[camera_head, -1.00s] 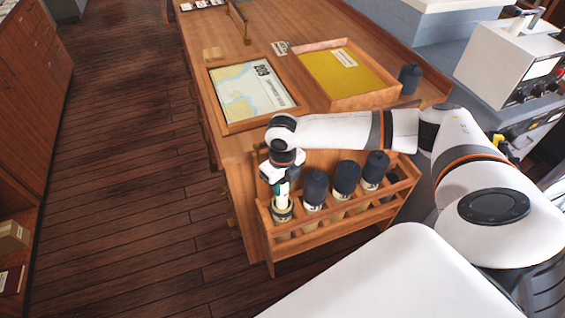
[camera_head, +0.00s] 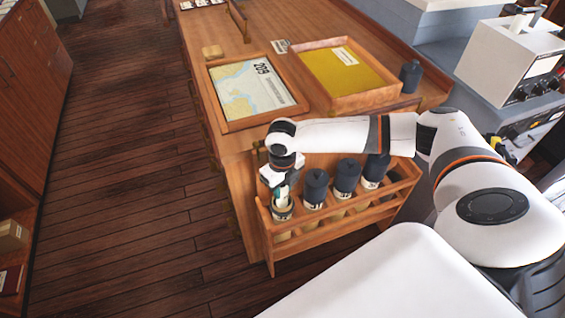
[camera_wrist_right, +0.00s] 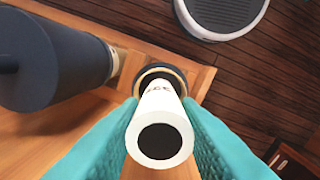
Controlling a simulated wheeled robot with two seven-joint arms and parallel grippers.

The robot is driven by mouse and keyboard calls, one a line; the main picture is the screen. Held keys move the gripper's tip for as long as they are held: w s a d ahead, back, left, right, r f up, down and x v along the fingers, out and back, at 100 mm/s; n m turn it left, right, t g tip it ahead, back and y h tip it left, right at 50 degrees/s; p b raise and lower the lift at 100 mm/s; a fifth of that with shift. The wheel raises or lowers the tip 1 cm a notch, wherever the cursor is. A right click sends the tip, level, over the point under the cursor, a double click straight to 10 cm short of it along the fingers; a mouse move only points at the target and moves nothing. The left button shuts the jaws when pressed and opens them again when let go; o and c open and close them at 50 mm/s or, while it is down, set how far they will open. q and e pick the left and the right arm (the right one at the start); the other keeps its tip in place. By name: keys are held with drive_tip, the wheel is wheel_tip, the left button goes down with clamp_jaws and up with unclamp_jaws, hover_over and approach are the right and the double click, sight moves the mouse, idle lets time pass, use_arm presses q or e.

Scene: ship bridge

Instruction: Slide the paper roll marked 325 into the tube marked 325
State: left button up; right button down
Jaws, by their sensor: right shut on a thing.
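The paper roll (camera_wrist_right: 158,105) is a white cylinder with a dark hollow end, and its small black print is too blurred to read. My right gripper (camera_head: 283,189) is shut on it, with a teal finger on each side in the right wrist view (camera_wrist_right: 156,140). The roll's far end is at the dark round mouth of an open tube (camera_wrist_right: 178,76) and appears to be inside it; how deep is hidden. That tube also shows at the left end of the wooden rack in the head view (camera_head: 282,212); its number is not legible. My left gripper is out of view.
The wooden rack (camera_head: 330,222) on the desk's side holds several other tubes with dark caps, the nearest (camera_head: 315,185) just right of my gripper. A framed chart (camera_head: 250,92), a yellow-bottomed tray (camera_head: 345,72) and a dark cap (camera_head: 410,75) are on the desk. Floor to the left is clear.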

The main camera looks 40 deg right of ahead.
drive_tip(key=shift+f, duration=0.35)
drive_tip(key=shift+c, duration=2.1)
unclamp_jaws()
drive_tip(key=shift+r, duration=0.1)
wheel_tip(320, 180, up, 9)
drive_tip(key=p, duration=0.9)
